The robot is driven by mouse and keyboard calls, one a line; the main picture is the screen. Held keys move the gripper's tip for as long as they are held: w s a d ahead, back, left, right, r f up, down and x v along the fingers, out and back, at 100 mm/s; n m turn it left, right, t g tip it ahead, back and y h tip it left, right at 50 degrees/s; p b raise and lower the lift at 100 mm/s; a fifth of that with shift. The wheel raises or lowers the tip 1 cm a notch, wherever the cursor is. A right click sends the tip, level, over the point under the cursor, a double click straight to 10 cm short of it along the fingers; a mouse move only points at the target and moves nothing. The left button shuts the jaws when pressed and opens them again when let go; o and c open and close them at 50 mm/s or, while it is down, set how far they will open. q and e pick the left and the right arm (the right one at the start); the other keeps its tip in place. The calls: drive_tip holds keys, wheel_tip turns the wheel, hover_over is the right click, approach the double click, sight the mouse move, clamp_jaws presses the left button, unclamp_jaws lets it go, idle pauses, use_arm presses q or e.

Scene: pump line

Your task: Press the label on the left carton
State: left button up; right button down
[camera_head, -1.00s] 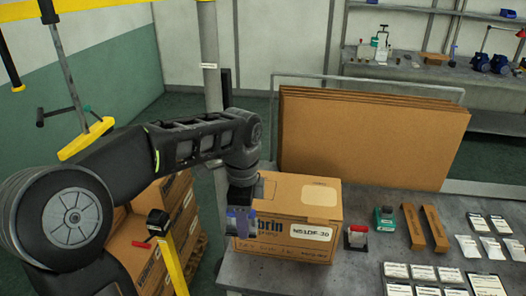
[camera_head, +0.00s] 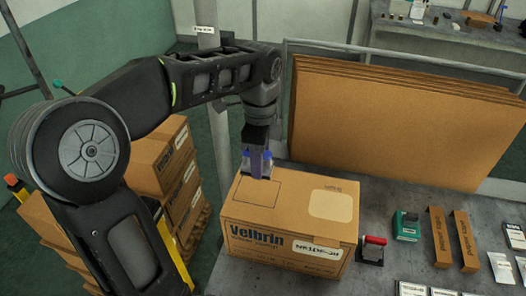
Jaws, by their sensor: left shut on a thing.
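A brown carton (camera_head: 270,245) marked "Velbrin" sits closed on the grey table. A white printed label (camera_head: 318,249) is on its front face at the right. Its top has a pale blank patch (camera_head: 331,205) on the right and a thin outlined rectangle near the gripper. My left gripper (camera_head: 257,172) points down over the back left of the carton top, by the outline. It is shut on a small purple-blue thing (camera_head: 262,164), mostly hidden between the fingers. I cannot tell whether this touches the carton. My right gripper is out of view.
Flat cardboard sheets (camera_head: 390,120) lean behind the carton. A red-handled stamp (camera_head: 372,248), a green dispenser (camera_head: 407,226) and long brown boxes (camera_head: 439,236) stand to its right. Stacked cartons (camera_head: 160,160) stand on the floor at left. Cards lie at the right.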

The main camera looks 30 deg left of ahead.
sight(260, 192)
use_arm(q)
drive_tip(key=shift+f, duration=0.1)
